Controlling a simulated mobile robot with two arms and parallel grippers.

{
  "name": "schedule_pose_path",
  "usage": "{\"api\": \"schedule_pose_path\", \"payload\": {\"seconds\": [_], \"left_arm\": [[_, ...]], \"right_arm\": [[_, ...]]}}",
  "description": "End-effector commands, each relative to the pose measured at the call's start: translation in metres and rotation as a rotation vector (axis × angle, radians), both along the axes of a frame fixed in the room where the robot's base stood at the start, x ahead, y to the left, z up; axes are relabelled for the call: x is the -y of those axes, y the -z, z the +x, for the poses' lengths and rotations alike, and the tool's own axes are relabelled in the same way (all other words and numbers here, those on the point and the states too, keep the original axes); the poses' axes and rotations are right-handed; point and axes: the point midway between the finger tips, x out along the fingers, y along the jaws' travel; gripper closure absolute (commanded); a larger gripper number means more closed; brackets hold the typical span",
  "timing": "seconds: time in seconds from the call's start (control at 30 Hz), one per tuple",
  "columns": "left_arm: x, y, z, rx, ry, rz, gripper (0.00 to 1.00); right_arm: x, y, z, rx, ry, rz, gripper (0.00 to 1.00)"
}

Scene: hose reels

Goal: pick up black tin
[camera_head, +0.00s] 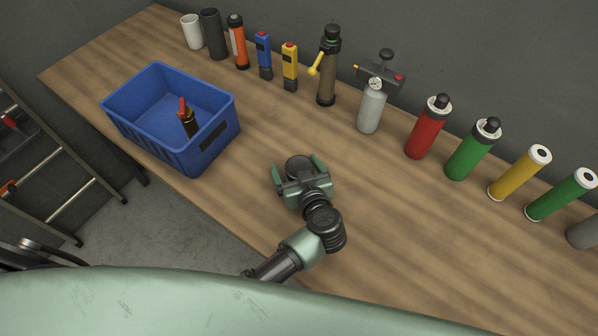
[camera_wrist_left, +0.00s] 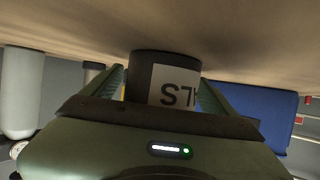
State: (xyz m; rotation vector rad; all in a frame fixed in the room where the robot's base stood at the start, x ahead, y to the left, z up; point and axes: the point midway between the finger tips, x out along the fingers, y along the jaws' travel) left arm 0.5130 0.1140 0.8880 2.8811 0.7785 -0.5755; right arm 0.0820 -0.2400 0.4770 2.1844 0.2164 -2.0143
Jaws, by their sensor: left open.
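My left gripper (camera_head: 298,172) is open, with one green finger on each side of the tin. My right gripper is not in view.
A blue crate (camera_head: 150,133) holding a dark bottle with a red top (camera_head: 187,120) stands to the left. Several bottles, cans and tools line the table's back, including a red bottle (camera_head: 421,135). The table (camera_head: 400,220) is bare to the right of my gripper.

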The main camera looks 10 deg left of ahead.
Motion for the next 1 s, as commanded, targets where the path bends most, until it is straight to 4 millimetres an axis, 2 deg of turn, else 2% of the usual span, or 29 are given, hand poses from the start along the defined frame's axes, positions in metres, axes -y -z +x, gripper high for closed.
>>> {"api": "schedule_pose_path", "payload": {"seconds": [0.13,0.4,0.43,0.63,0.73,1.0], "left_arm": [[0.0,0.0,0.0,0.0,0.0,0.0,0.12],[0.0,0.0,0.0,0.0,0.0,0.0,0.87],[0.0,-0.001,0.0,0.002,0.001,-0.001,0.91],[0.0,-0.001,0.0,0.002,0.001,-0.001,0.91],[0.001,-0.008,0.0,0.003,0.0,-0.003,0.91],[0.001,-0.059,0.0,0.005,-0.001,-0.007,0.91]], "right_arm": [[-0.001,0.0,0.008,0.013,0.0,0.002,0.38],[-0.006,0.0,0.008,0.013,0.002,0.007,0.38],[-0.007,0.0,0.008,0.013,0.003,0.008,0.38],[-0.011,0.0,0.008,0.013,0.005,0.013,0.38],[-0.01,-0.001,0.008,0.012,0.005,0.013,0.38],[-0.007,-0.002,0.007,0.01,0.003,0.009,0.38]]}}
